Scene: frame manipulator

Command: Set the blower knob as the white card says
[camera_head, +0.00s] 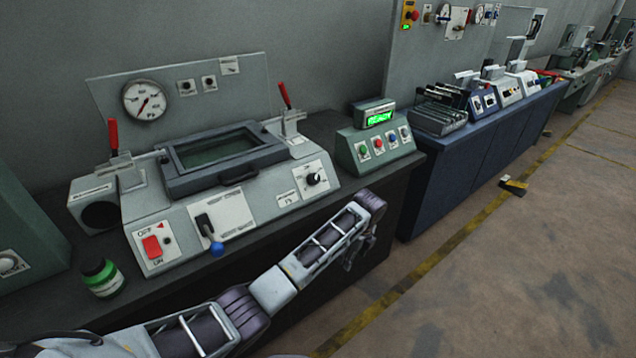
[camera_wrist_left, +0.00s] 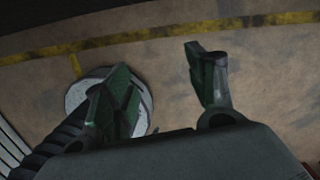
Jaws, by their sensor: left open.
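A round black knob (camera_head: 313,179) sits on a white plate at the right of the grey machine's (camera_head: 262,213) sloped front. Marks ring it, too small to read. A small white card (camera_head: 287,198) is just left of the knob; its writing is too small to read. I cannot tell from lettering that this is the blower knob. My left arm crosses the front, and its gripper (camera_head: 352,252) hangs low beyond the bench's front edge, below and right of the knob, apart from it. In the left wrist view the gripper (camera_wrist_left: 160,78) is open and empty over the floor. My right gripper is not in view.
The machine also has a red switch (camera_head: 152,246), a blue-tipped lever (camera_head: 217,248), red-handled clamps and a dial gauge (camera_head: 145,100). A green box (camera_head: 376,142) showing "READY" stands right. The floor (camera_head: 500,280) is mostly clear.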

